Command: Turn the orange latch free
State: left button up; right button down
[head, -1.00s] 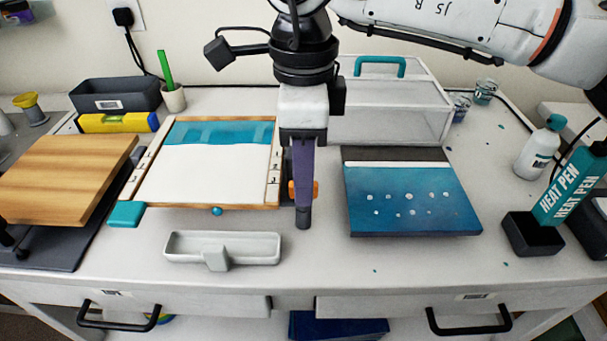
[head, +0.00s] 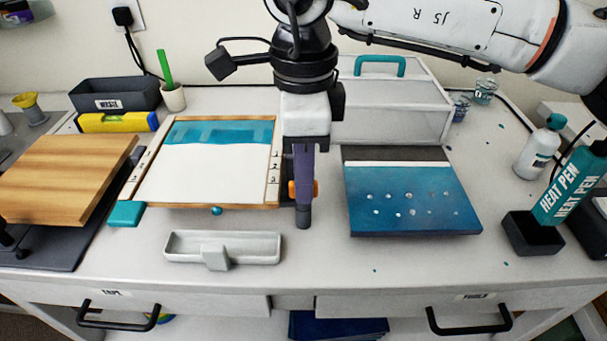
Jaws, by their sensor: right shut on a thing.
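The orange latch (head: 316,188) sits at the right edge of the framed white and teal board (head: 200,174). It shows only in part on either side of my right gripper (head: 303,222). That gripper points down in front of the latch, with its fingers lined up one behind the other, and is shut on it. The hold itself is hidden by the near finger. A teal block (head: 126,213) is at the board's front left corner and a teal knob (head: 216,211) at its front edge. My left gripper is not in view.
A blue panel with pale dots (head: 410,198) lies to the right of the gripper. A grey tray (head: 222,250) is in front of the board. A clear box with a teal handle (head: 390,110) stands behind. A wooden board (head: 60,178) is at left. The front right tabletop is mostly clear.

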jog(key=n, duration=0.4)
jog(key=shift+n, duration=0.3)
jog(key=n, duration=0.4)
jog(key=shift+n, duration=0.3)
jog(key=n, duration=0.4)
jog(key=shift+n, duration=2)
jog(key=c, duration=1.8)
grip_release()
jog(key=shift+o, duration=0.2)
jog(key=shift+r, duration=0.1)
